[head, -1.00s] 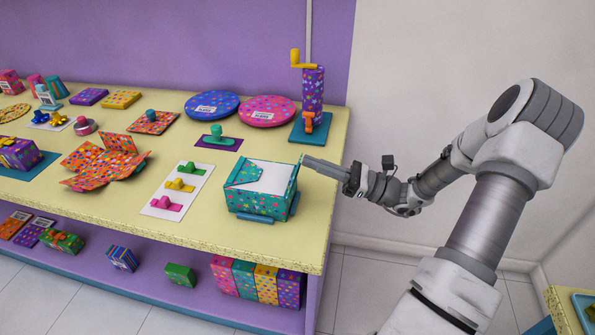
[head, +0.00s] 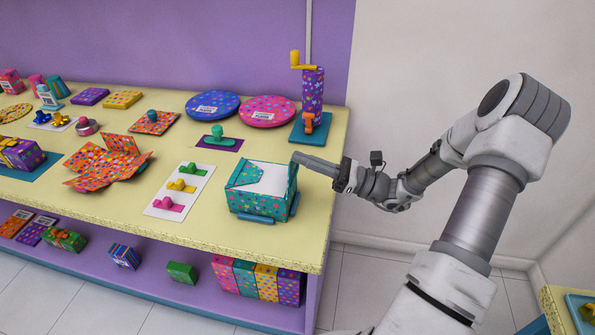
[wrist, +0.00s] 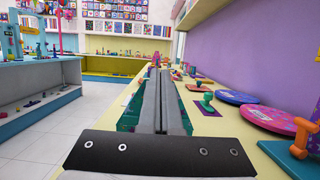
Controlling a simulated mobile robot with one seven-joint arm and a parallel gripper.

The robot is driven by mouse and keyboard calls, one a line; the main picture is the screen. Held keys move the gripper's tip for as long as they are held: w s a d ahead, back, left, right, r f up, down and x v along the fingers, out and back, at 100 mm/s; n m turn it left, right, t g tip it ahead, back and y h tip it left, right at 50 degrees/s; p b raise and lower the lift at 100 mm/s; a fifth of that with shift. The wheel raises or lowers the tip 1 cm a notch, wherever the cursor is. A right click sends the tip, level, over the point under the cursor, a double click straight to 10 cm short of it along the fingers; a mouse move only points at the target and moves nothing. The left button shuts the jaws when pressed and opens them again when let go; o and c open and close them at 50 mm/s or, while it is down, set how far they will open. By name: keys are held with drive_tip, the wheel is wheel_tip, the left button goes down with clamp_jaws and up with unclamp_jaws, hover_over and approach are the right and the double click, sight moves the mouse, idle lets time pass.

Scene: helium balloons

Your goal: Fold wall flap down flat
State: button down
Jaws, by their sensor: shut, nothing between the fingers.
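The teal dotted box (head: 258,204) stands on the yellow counter near its right front, with a white top surface inside. A pointed teal flap (head: 243,175) lies down over its left part. The right wall flap (head: 293,183) stands up along the right edge, close to upright. My gripper (head: 296,156) is shut and empty, with its tip at the upper far end of this flap; I cannot tell whether they touch. In the wrist view my shut fingers (wrist: 158,105) hide most of the box, and teal parts (wrist: 130,112) show beside them.
A card with several coloured stamps (head: 180,188) lies left of the box, and an opened orange box (head: 106,162) farther left. A teal-handled stamp (head: 217,137), two round discs and a purple crank device (head: 313,95) stand behind. The counter's right edge is close.

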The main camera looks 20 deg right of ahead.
drive_tip(key=shift+w+a+r, duration=0.15)
drive_tip(key=shift+w+a, duration=0.05)
drive_tip(key=shift+a, duration=0.15)
drive_tip(key=shift+a, duration=0.1)
drive_tip(key=shift+p+x, duration=0.45)
drive_tip(key=shift+x, duration=0.35)
drive_tip(key=shift+w+a, duration=0.55)
drive_tip(key=shift+a, duration=0.15)
